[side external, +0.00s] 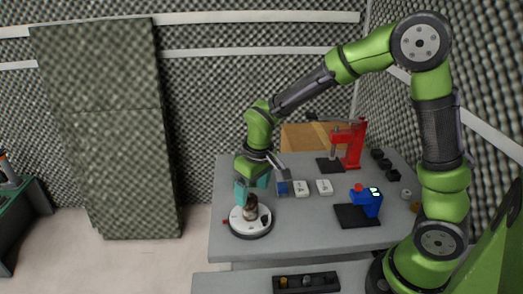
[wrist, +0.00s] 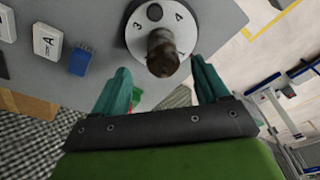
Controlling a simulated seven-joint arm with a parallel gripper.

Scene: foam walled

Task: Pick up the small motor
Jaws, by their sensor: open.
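The small motor appears to be the dark brown-grey cylinder (side external: 251,208) standing on a round white numbered dial plate (side external: 238,221) at the table's front left. In the wrist view, the motor (wrist: 163,50) stands on the dial (wrist: 137,40) near the numerals 3 and 4. My gripper (side external: 250,193) has teal fingers and is open, pointing down just above the motor. In the wrist view, my gripper (wrist: 161,68) has one finger on each side of the motor's near end, with gaps on both sides. I cannot tell whether the fingertips reach down beside it.
A blue block (side external: 282,189) and white lettered blocks (side external: 301,189) lie behind the dial. A blue device (side external: 367,201) on a black base and a red press (side external: 352,146) stand to the right. A black tray (side external: 306,282) lies in front. The grey table (side external: 300,229) is clear between dial and blue device.

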